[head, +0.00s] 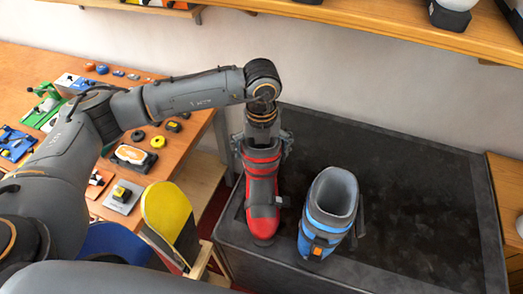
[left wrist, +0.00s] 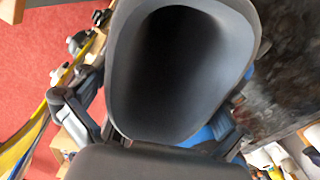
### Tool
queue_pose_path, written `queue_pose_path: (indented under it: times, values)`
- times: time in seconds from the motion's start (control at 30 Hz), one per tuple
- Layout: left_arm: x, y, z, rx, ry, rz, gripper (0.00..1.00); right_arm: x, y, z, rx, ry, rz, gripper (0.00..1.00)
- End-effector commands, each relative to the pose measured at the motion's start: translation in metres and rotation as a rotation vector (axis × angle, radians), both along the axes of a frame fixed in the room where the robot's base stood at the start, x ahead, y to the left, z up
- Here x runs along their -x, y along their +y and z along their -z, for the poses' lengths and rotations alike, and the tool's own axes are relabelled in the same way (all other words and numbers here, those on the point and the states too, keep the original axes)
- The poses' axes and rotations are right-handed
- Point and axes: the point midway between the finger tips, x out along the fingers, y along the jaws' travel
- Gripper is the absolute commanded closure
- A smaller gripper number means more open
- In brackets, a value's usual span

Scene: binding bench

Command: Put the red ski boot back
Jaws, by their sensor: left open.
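The red ski boot (head: 262,190) stands upright on the black bench top near its left edge, with grey straps and a grey cuff. My left gripper (head: 262,146) is over the top of this boot, pointing down. Its jaws are open, with one finger on each side of the cuff. In the left wrist view the boot's grey collar (left wrist: 240,40) and dark opening fill the middle, between the two fingers (left wrist: 155,130). Whether the fingers touch the boot I cannot tell. My right gripper is not in view.
A blue ski boot (head: 328,215) stands close to the right of the red one on the black bench (head: 420,200). The bench is clear further right. A wooden table (head: 170,65) with small parts is at left, with a yellow board (head: 167,212) below. A wooden shelf (head: 390,30) runs above.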

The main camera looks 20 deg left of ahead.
Motion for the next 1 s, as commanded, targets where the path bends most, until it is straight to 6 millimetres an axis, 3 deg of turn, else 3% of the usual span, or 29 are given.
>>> queue_pose_path:
  times: [0.17, 0.37, 0.63, 0.8, 1.0]
  values:
    - [-0.001, 0.0, -0.015, 0.001, -0.003, 0.0, 0.0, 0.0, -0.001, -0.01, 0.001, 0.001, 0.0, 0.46]
    - [-0.001, 0.0, -0.058, 0.001, -0.004, 0.0, 0.0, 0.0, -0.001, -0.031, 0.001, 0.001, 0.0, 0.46]
    - [-0.001, 0.0, -0.104, 0.001, -0.004, 0.001, 0.0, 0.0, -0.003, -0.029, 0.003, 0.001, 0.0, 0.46]
    - [0.0, 0.0, -0.119, 0.001, -0.001, 0.001, 0.0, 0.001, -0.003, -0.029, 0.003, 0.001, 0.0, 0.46]
    - [0.0, 0.0, -0.123, 0.0, 0.0, 0.0, 0.0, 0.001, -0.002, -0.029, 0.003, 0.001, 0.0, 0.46]
